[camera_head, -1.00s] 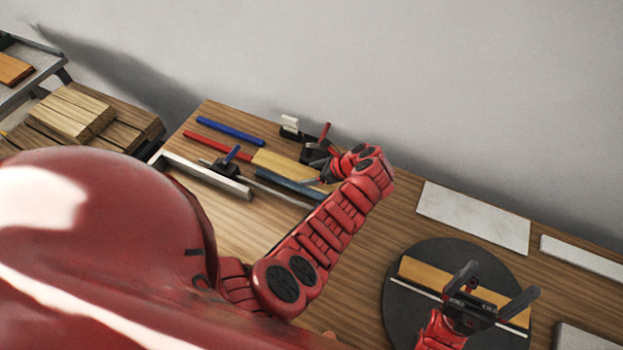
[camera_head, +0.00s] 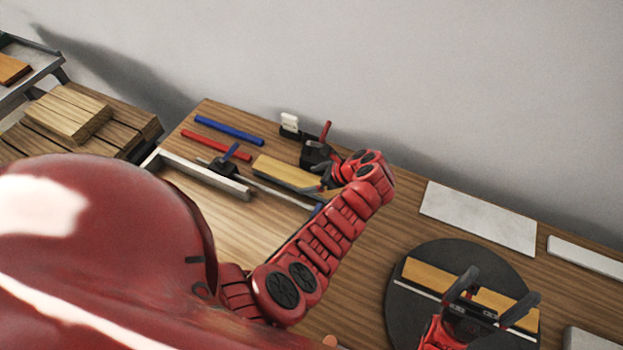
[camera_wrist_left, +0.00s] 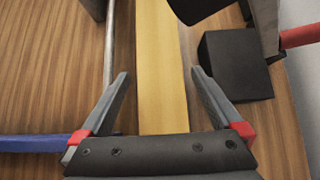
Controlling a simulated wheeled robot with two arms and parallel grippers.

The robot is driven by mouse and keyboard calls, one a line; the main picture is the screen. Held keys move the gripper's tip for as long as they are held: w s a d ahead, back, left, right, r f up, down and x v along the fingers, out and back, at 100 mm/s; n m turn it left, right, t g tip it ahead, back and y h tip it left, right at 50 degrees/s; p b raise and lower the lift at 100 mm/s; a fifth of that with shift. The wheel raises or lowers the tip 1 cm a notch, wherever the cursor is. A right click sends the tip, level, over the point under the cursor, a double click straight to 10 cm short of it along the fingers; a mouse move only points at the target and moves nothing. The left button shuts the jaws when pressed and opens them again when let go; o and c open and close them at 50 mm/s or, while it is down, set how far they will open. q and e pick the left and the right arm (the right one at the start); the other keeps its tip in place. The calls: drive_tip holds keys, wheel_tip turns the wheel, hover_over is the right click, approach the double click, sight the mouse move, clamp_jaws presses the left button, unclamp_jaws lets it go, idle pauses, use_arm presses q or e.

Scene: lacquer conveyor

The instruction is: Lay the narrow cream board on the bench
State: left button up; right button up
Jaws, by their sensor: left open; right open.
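A narrow yellowish-cream board (camera_head: 285,172) lies at the back left of the wooden bench (camera_head: 375,245), between a thin metal bar and a dark clamp. It also shows in the left wrist view (camera_wrist_left: 162,40), running up the middle. My left gripper (camera_head: 322,180) is at the board's right end; in the wrist view its open fingers (camera_wrist_left: 159,74) stand either side of the board, and I see no contact. A similar board (camera_head: 430,273) lies on a dark round plate (camera_head: 400,310). My right gripper (camera_head: 500,286) is open over that plate, hiding part of that board.
The dark clamp (camera_head: 314,152) with a red handle stands close to my left gripper. A blue bar (camera_head: 230,131) and a red bar (camera_head: 216,137) lie left of it. A white panel (camera_head: 480,218) lies right. Stacked wood (camera_head: 70,115) stands far left. The bench's middle is clear.

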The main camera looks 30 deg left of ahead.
use_arm(q)
drive_tip(key=b+v, duration=0.2)
drive_tip(key=v, duration=0.4)
drive_tip(key=shift+w+d, duration=0.15)
drive_tip(key=shift+d, duration=0.05)
drive_tip(key=p+v, duration=0.1)
drive_tip(key=v, duration=0.1)
drive_tip(key=p+v, duration=0.2)
drive_tip(key=v, duration=0.1)
drive_tip(key=shift+a+r, duration=0.2)
drive_tip(key=shift+r, duration=0.05)
drive_tip(key=shift+d+r+p, duration=0.15)
drive_tip(key=shift+d+p, duration=0.2)
